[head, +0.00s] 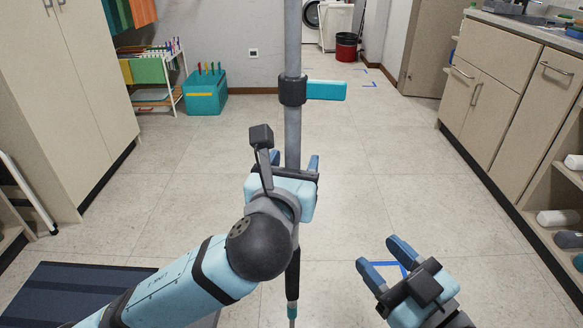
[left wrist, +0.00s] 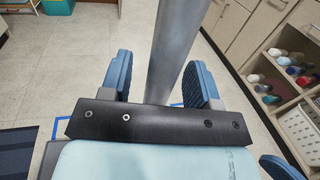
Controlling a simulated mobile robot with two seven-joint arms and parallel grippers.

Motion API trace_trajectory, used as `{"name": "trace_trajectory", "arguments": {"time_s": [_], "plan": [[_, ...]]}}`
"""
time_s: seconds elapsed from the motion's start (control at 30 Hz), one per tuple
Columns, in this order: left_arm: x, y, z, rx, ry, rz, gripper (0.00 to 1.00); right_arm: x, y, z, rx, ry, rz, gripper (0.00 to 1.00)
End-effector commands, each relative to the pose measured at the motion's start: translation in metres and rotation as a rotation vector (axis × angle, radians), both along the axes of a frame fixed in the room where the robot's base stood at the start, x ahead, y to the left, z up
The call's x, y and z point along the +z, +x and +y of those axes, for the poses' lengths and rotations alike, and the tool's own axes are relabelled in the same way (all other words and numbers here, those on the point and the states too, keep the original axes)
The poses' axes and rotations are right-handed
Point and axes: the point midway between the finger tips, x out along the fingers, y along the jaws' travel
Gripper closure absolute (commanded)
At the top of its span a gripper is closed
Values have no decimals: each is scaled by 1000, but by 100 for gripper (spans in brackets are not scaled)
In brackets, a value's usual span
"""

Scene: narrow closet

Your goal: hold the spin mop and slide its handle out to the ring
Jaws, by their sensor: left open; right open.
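The spin mop's grey pole (head: 292,130) stands upright in the middle of the head view. A black collar (head: 292,91) with a teal tab (head: 326,90) pointing right sits on it above my left gripper. A black lower section (head: 293,275) shows below my arm. My left gripper (head: 287,163) is open at the pole. In the left wrist view the pole (left wrist: 172,45) passes between its two blue fingers (left wrist: 160,78), with a gap visible on each side. My right gripper (head: 378,253) is open and empty, low and right of the pole. I cannot make out which part is the ring.
A tall cabinet (head: 75,80) stands at left, counter units (head: 500,85) at right with open shelves of bottles. A teal box (head: 206,93) and drying rack (head: 155,75) are behind left. A dark mat (head: 80,290) lies front left. The middle floor is clear.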

Motion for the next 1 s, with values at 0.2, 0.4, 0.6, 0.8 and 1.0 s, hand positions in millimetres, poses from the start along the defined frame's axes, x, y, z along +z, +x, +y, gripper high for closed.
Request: {"name": "trace_trajectory", "arguments": {"time_s": [0.2, 0.4, 0.6, 0.8, 1.0], "plan": [[0, 0, 0, 0, 0, 0, 83, 0, 0, 0, 0, 0, 0, 49], [0, 0, 0, 0, 0, 0, 100, 0, 0, 0, 0, 0, 0, 45], [0, 0, 0, 0, 0, 1, 100, 0, 0, 0, 0, 0, 0, 45], [0, 0, 0, 0, 0, 1, 100, 3, 17, -7, -18, -8, 10, 45], [0, 0, 0, 0, 0, 1, 100, 26, 76, -28, -54, -4, 56, 45]]}}
